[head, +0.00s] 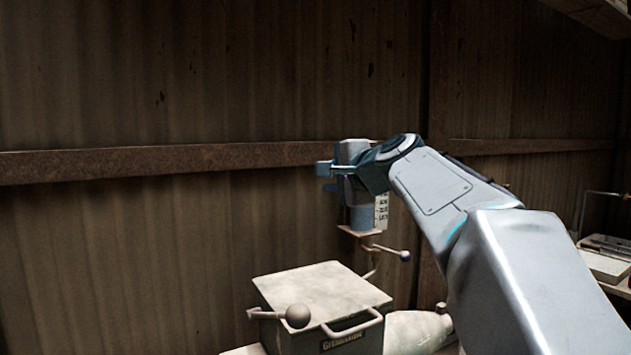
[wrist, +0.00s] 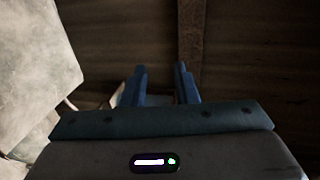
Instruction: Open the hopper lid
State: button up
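The hopper is a grey-green box (head: 325,340) low in the head view, with a name label on its front. Its pale, worn lid (head: 318,288) lies flat and closed on top. A bar handle (head: 352,328) sticks out at the lid's front edge. My gripper (head: 325,174) is well above and behind the lid, pointing left in the head view. In the wrist view its two blue fingers (wrist: 160,82) stand apart with nothing clearly held between them. A pale, worn surface at the left of the wrist view looks like the lid (wrist: 35,65).
A lever with a ball knob (head: 297,316) is at the box's front left. A grey cylinder (head: 362,216) with a scale strip stands right by my gripper, partly hidden. Another ball-ended lever (head: 404,255) is below it. A corrugated wall (head: 120,250) closes off the back.

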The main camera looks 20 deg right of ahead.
jog(key=v, duration=0.7)
